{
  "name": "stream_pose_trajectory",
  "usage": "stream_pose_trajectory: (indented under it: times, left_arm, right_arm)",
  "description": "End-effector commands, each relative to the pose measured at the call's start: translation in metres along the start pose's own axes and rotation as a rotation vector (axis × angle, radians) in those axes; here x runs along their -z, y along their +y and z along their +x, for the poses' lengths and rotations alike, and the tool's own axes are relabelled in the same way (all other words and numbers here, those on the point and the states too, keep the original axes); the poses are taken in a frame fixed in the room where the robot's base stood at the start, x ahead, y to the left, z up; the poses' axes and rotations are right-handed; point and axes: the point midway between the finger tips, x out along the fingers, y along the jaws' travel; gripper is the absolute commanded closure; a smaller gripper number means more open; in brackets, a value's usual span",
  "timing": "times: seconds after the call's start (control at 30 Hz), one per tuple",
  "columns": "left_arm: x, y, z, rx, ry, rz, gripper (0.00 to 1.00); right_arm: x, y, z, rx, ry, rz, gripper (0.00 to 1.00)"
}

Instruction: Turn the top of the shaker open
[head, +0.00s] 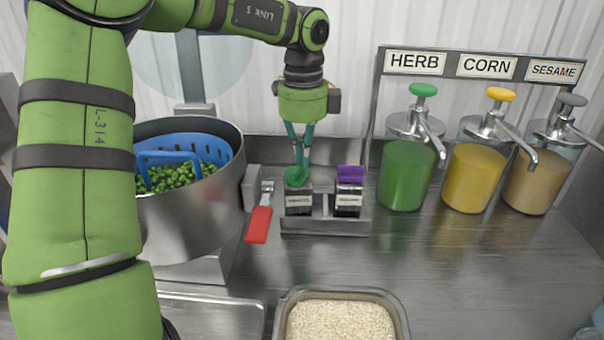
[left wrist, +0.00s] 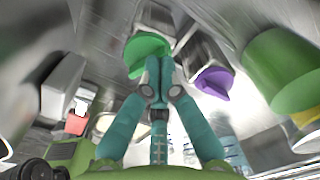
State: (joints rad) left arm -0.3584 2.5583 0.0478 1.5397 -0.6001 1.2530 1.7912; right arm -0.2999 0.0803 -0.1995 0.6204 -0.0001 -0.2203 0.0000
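Two small dark shakers with white labels stand in a metal rack (head: 325,226): one with a green top (head: 297,177), one with a purple top (head: 350,174). My left gripper (head: 300,160) comes down from above onto the green top. In the left wrist view its teal fingertips (left wrist: 157,75) are close together on the green top (left wrist: 147,48), seemingly shut on its raised part, which they largely hide. The purple top (left wrist: 212,82) is just to the right, apart from the fingers. A teal piece at the lower right edge (head: 598,318) looks like part of my right gripper; its fingers cannot be made out.
A steel pot (head: 190,222) with a blue basket of green peas stands left of the rack. A red-handled tool (head: 259,222) is between them. Green, yellow and tan pump dispensers (head: 404,178) stand to the right. A tray of rice (head: 340,318) is in front. The right counter is clear.

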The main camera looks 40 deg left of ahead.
Motion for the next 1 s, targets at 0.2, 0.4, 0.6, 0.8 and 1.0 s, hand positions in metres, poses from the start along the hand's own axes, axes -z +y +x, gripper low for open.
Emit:
stream_pose_trajectory:
  times: [0.2, 0.4, 0.6, 0.8, 1.0]
  left_arm:
    - [0.0024, 0.0061, 0.0100, -0.031, 0.010, -0.014, 1.00]
    - [0.0027, 0.0060, 0.0105, -0.031, 0.009, -0.096, 1.00]
    - [0.0029, 0.0061, 0.0107, -0.033, 0.005, -0.399, 1.00]
    - [0.0031, 0.0059, 0.0101, -0.033, 0.002, -0.596, 1.00]
    - [0.0030, 0.0058, 0.0098, -0.032, 0.001, -0.614, 1.00]
  right_arm:
    - [0.0000, 0.0002, 0.0016, 0.000, 0.000, 0.000, 0.60]
    - [-0.0001, 0.0002, 0.0032, 0.000, 0.000, 0.000, 0.60]
    - [-0.0004, 0.0001, 0.0066, 0.000, 0.000, -0.001, 0.60]
    - [-0.0005, 0.0000, 0.0077, 0.000, 0.000, -0.001, 0.60]
    - [-0.0005, 0.0000, 0.0075, 0.000, 0.000, -0.001, 0.60]
